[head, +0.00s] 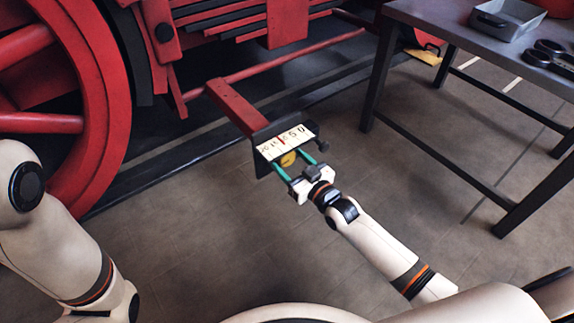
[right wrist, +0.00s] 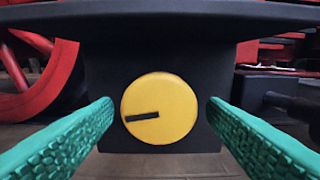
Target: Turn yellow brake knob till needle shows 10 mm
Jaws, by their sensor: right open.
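The yellow brake knob (right wrist: 170,108) faces me in the right wrist view, on a dark block. Its black mark points left and slightly down. In the head view the knob (head: 288,160) shows below a white scale plate (head: 268,151) with black numbers. A thin red needle (head: 281,141) stands near the middle of the scale; its exact reading is too small to tell. My right gripper (head: 287,160) is open, its green fingers on either side of the knob. In the right wrist view a gap shows between each finger (right wrist: 161,104) and the knob. My left gripper is out of view.
A red bar (head: 236,106) runs from the scale bracket toward the locomotive. A large red wheel (head: 95,90) stands at the left. A dark table (head: 440,25) with a grey tray (head: 507,22) stands at the right. The tiled floor around the bracket is clear.

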